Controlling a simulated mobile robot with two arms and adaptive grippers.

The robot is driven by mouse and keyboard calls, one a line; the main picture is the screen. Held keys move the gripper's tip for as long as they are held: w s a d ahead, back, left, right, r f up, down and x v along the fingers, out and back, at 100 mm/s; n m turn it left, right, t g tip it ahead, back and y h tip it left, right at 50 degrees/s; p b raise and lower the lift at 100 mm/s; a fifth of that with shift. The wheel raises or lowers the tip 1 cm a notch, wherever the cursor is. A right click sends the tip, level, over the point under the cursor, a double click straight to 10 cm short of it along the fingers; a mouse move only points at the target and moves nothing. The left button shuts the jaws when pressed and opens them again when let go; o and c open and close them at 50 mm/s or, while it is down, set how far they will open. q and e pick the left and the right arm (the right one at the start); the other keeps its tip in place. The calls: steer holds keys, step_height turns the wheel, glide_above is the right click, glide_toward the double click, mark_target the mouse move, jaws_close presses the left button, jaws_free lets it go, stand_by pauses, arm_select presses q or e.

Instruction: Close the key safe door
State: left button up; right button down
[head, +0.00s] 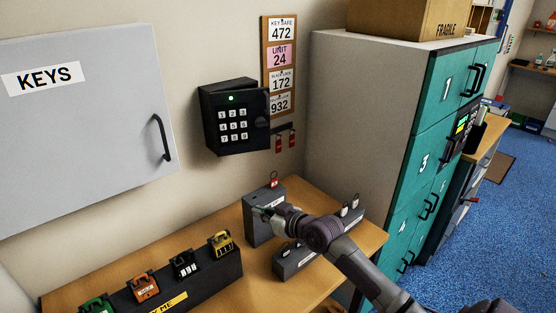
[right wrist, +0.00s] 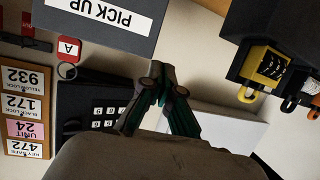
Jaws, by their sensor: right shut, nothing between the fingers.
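The black key safe (head: 232,122) is on the wall, with a white-key keypad and a lit green light on its front. My right gripper (head: 262,211) is below the safe, in front of the grey box on the table and apart from the safe. In the right wrist view, its fingers (right wrist: 156,82) are together and empty. My left gripper is not in view.
A grey KEYS cabinet (head: 85,125) hangs at left. The grey PICK UP box (head: 262,228), with a red tag, stands by my right gripper. A dark padlock rack (head: 190,283) is in front. Teal lockers (head: 425,150) stand at right. A code board (head: 265,50) hangs beside the safe.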

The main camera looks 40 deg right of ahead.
mark_target(261, 142)
steer(key=w+d+r+m+t+h, duration=0.15)
steer(key=w+d+r+t, duration=0.3)
steer(key=d+r, duration=0.55)
steer(key=shift+g, duration=0.35)
steer(key=w+b, duration=0.4)
steer(key=w, duration=0.1)
steer(key=w+d+r+b, duration=0.1)
steer(key=w+b, duration=0.1)
steer(key=b, duration=0.1)
steer(key=shift+w, duration=0.2)
steer(key=shift+w+d+r, duration=0.1)
steer(key=shift+w, duration=0.1)
